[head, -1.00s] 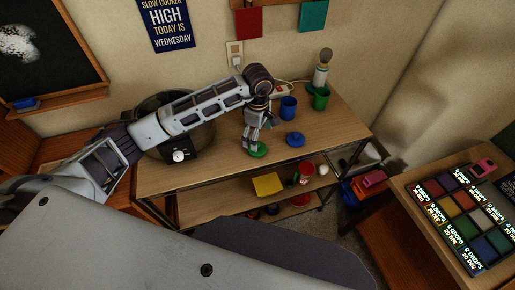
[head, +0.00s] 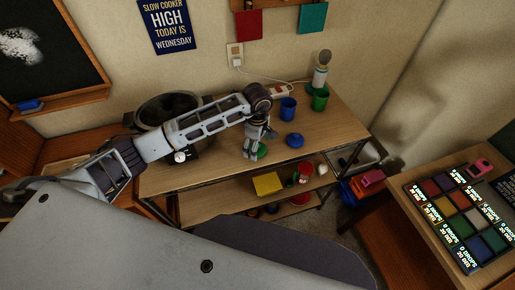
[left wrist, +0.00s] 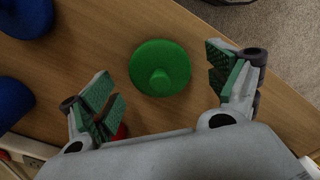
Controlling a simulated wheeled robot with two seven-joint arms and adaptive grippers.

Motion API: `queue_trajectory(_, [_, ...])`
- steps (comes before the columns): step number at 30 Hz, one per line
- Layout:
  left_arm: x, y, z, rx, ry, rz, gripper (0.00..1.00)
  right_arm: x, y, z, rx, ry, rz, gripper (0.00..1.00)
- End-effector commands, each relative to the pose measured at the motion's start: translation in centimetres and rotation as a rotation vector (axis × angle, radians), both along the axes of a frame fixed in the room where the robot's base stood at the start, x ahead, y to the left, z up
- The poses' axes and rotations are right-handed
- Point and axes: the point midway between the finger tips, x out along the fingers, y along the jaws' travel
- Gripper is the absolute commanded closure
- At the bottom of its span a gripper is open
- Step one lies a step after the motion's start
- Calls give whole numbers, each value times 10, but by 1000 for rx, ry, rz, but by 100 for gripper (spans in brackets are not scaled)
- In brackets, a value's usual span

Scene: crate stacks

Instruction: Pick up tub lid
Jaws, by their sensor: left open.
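A round green lid with a knob (left wrist: 160,72) lies on the wooden tabletop (head: 225,160). In the left wrist view it sits between my spread left fingers, apart from both. My left gripper (head: 251,154) is open and empty, pointing down at the lid; in the head view its fingers partly hide the green lid (head: 262,150). A blue lid (head: 294,140) lies to the right of the gripper. My right gripper is not in view.
A blue tub (head: 287,109) and a green tub (head: 320,99) stand farther back, near a power strip (head: 281,91). A dark pot (head: 150,109) stands at the table's left. In the left wrist view, a red thing (left wrist: 122,132) shows beside the left finger.

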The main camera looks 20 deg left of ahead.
Motion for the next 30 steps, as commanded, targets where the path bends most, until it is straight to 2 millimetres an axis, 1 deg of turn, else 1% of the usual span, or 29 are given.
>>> queue_trajectory(14, [0, 0, -2, 0, 0, 0, 11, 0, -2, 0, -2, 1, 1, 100])
queue_trajectory(17, [0, 0, -2, 0, 0, 0, 21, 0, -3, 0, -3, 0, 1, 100])
queue_trajectory(21, [0, 0, -2, 0, 0, 0, 39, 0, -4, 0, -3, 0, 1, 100])
queue_trajectory(24, [0, 0, -2, 0, 0, 0, 50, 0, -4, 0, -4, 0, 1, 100])
queue_trajectory(30, [0, 0, -1, 0, 0, 0, 51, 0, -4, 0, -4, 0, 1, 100])
